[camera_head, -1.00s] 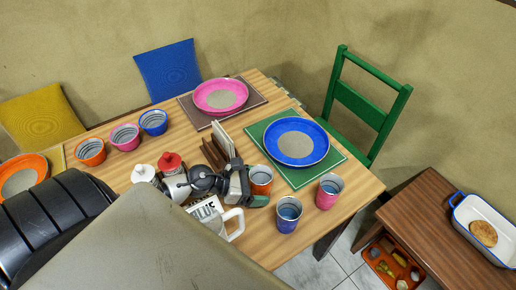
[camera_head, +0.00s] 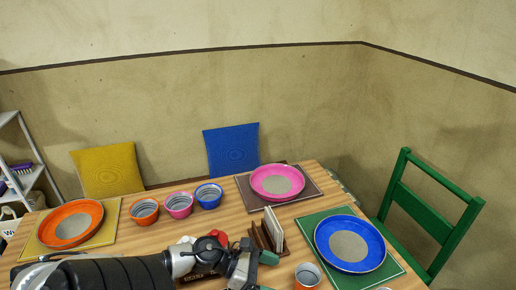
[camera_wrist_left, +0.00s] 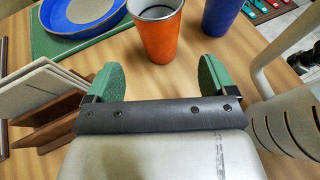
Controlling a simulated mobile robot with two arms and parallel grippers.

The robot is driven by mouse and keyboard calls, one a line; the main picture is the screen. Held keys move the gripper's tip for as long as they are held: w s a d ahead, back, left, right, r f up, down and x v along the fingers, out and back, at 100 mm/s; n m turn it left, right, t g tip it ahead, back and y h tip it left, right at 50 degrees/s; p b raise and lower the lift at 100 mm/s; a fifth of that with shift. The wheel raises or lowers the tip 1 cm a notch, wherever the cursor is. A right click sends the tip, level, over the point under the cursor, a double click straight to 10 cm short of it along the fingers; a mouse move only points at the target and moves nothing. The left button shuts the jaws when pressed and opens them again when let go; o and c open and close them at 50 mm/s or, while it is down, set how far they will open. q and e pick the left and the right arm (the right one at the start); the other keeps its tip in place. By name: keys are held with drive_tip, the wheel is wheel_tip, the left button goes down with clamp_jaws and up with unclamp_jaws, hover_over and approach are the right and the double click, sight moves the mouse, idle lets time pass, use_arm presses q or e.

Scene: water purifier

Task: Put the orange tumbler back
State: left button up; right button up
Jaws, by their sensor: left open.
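One orange tumbler (camera_head: 307,276) stands upright at the front of the table, cut by the head view's bottom edge. In the left wrist view it (camera_wrist_left: 158,38) stands just beyond my open left gripper (camera_wrist_left: 157,78), roughly centred between the green fingertips and apart from them. In the head view my left gripper (camera_head: 265,272) is left of this tumbler, with nothing held. My right gripper is not in view.
A wooden holder with white cards (camera_head: 272,229) stands close behind my left gripper. A blue plate (camera_head: 350,243) on a green mat lies right of the front tumbler.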

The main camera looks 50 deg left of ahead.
use_arm(q)
drive_tip(key=shift+v, duration=1.55)
